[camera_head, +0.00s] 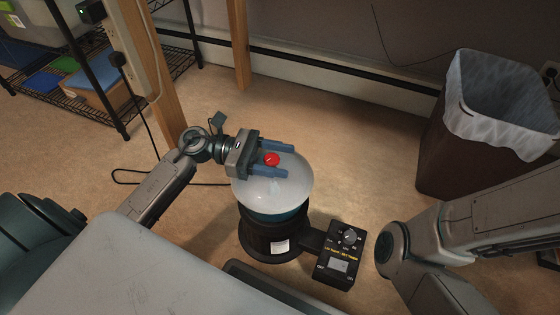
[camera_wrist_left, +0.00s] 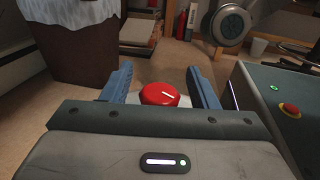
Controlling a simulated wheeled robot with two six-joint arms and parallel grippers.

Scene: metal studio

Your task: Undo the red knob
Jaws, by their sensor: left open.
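The red knob (camera_head: 271,159) sits on top of a glossy white dome (camera_head: 262,195) on a dark round base. My left gripper (camera_head: 291,160) comes in from the left over the dome, with its blue fingers open on either side of the knob. In the left wrist view the red knob (camera_wrist_left: 160,95), with a white mark on its top, lies between the two open fingers (camera_wrist_left: 163,85). Gaps show between the knob and both fingers, so it is not gripped. My right arm shows at the right, but its gripper is out of view.
A black control box (camera_head: 341,254) with a dial stands to the right of the base, joined to it. A lined bin (camera_head: 455,160) stands at the right. A wire shelf (camera_head: 130,108) and wooden post are at the left. Open floor lies behind the dome.

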